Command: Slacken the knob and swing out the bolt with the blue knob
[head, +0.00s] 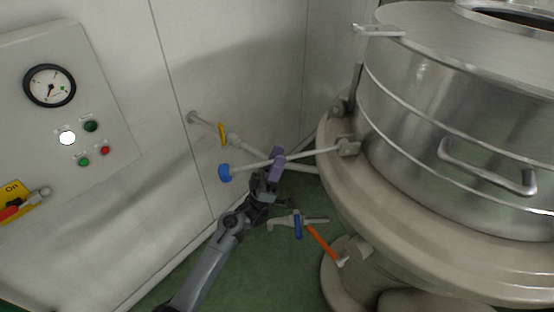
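The blue knob (225,173) is on the left end of a pale bolt (312,154). The bolt sticks out to the left from a bracket (348,147) on the rim of the steel vessel (440,110), swung well away from the vessel wall. My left gripper (277,164), with a purple finger part, is at the middle of the bolt, to the right of the knob. The purple part crosses the bolt and seems to touch it. I cannot tell whether the fingers are closed around it. My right gripper is not in view.
A wall pipe (207,124) with a yellow handle (222,133) runs behind the bolt. Below are a valve with a blue handle (297,226) and an orange lever (322,243). A control panel (65,100) is on the left wall. Green floor (265,262) shows below.

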